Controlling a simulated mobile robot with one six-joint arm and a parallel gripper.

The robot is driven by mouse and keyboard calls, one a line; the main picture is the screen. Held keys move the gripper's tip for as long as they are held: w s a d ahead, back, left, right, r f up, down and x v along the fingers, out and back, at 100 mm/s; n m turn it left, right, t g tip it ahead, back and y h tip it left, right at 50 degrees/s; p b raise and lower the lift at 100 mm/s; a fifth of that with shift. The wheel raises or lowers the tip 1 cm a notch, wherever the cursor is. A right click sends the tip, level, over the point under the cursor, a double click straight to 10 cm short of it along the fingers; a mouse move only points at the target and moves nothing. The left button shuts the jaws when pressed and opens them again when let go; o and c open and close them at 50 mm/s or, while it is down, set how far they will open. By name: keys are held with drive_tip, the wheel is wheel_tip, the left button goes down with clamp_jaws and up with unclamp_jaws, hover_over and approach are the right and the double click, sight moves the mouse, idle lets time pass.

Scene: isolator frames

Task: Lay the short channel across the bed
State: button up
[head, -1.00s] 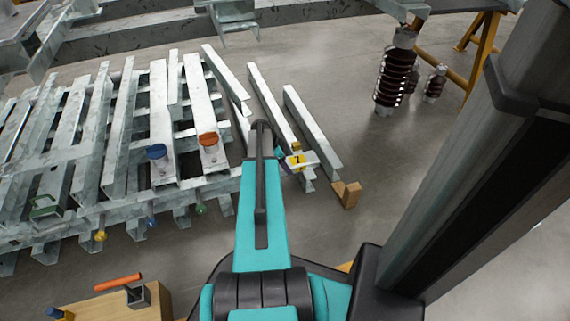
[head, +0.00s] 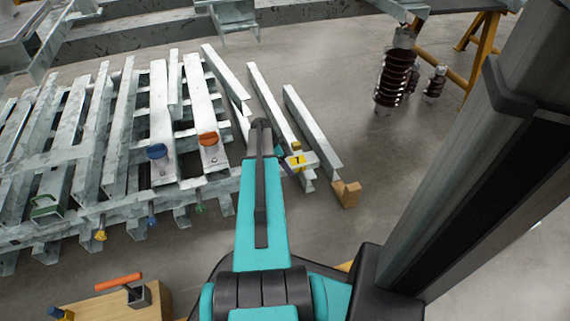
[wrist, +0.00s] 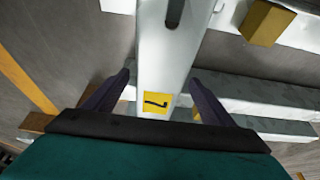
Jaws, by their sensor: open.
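The short channel (wrist: 160,50) is pale galvanised steel with a yellow label at its near end and a slot farther up. Its labelled end also shows in the head view (head: 308,157), lying over long steel bars right of my arm. My gripper (wrist: 160,78) is open, its two dark fingers on either side of the labelled end; I cannot tell whether they touch it. In the head view the gripper is mostly hidden by my arm. A wide grid of galvanised channels (head: 112,165), which looks like the bed, lies to the left.
A wooden block (head: 347,194) lies under a bar end. A brown ribbed insulator (head: 394,78) stands back right.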

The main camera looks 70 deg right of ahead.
drive_tip(key=p+v, duration=0.4)
drive_tip(key=v, duration=0.7)
drive_tip(key=shift+w+r+p, duration=0.15)
drive_tip(key=shift+r+p, duration=0.2)
drive_tip(key=shift+a, duration=0.15)
